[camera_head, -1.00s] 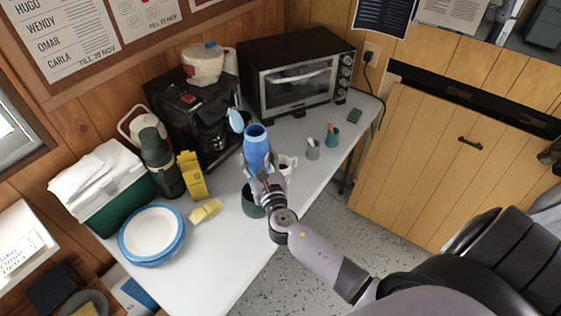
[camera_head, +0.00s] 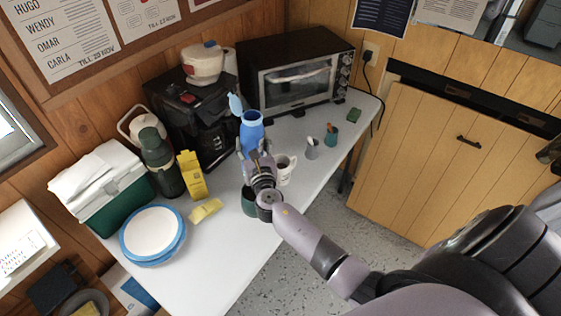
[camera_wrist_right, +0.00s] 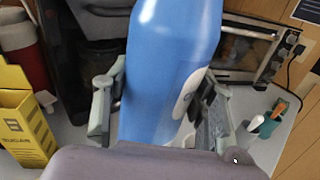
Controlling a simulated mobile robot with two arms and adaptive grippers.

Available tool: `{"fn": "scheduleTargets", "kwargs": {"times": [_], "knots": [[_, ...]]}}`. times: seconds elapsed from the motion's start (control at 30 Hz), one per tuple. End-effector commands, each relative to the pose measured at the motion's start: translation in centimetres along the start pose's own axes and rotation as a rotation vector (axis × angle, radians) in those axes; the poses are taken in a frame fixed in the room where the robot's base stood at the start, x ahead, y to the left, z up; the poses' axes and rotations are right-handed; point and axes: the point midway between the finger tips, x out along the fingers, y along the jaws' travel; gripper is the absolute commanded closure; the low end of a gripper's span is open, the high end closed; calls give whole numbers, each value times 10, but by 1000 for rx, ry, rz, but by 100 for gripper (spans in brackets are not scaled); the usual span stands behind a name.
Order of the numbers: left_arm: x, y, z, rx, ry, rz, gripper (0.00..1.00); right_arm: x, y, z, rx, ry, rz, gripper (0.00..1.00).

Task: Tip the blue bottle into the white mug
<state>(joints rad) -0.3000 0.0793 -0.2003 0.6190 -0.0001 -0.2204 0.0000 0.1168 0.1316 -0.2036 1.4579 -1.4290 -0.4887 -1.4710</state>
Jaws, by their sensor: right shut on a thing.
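The blue bottle (camera_head: 251,131) stands roughly upright in my right gripper (camera_head: 254,150), its mouth showing and its lid flipped open to the left. In the right wrist view the bottle (camera_wrist_right: 168,75) fills the middle, between the two fingers of the gripper (camera_wrist_right: 160,112). I cannot tell whether its base touches the counter. The white mug (camera_head: 284,170) stands on the counter just right of the gripper, partly hidden by it, with dark contents or a dark inside. My left gripper is not in view.
A dark green mug (camera_head: 248,203) stands beside my right wrist, partly hidden. A coffee machine (camera_head: 199,112) and a toaster oven (camera_head: 296,75) stand behind. A grey cup (camera_head: 312,150) and a teal cup (camera_head: 331,136) are to the right. A yellow carton (camera_head: 191,177) and plates (camera_head: 152,236) are left.

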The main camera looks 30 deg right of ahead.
Motion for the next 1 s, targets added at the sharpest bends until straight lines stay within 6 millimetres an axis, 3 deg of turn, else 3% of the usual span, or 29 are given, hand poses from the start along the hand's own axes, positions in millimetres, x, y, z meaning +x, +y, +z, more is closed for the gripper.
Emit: {"fn": "scheduleTargets", "kwargs": {"times": [0.43, 0.67, 1.0], "knots": [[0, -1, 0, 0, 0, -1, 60, 1, -2, 4, 273, 31, 1, 92], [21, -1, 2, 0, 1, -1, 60, 1, -8, -18, 420, 52, 2, 92], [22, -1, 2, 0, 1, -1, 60, 2, -11, -24, 641, 81, 5, 92]]}}
